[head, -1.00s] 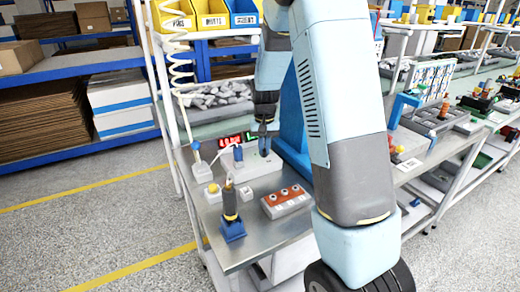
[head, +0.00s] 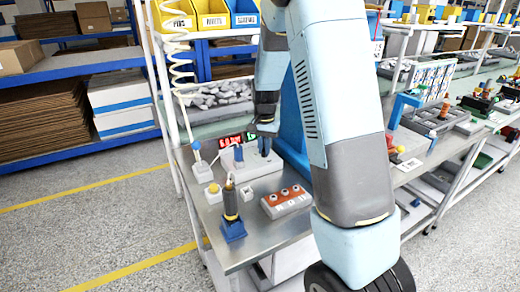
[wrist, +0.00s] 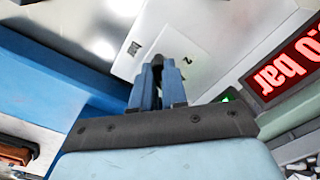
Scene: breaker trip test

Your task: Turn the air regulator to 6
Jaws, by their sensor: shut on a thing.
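My gripper (head: 264,147) points down over the pale box (head: 275,164) at the back of the bench. In the wrist view its two blue fingers (wrist: 157,88) are shut on a small dark knob (wrist: 157,61), mostly hidden between them. The knob stands above a pale plate (wrist: 190,35) with a printed "2" and a small dark square mark. The display also shows behind the gripper in the head view (head: 231,140), too small to read.
A blue post (head: 238,155) stands left of my gripper. A screwdriver-like tool in a blue stand (head: 232,228), an orange-topped block (head: 287,200) and a yellow button box (head: 213,192) are nearer. A blue panel (head: 292,130) rises close on the right.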

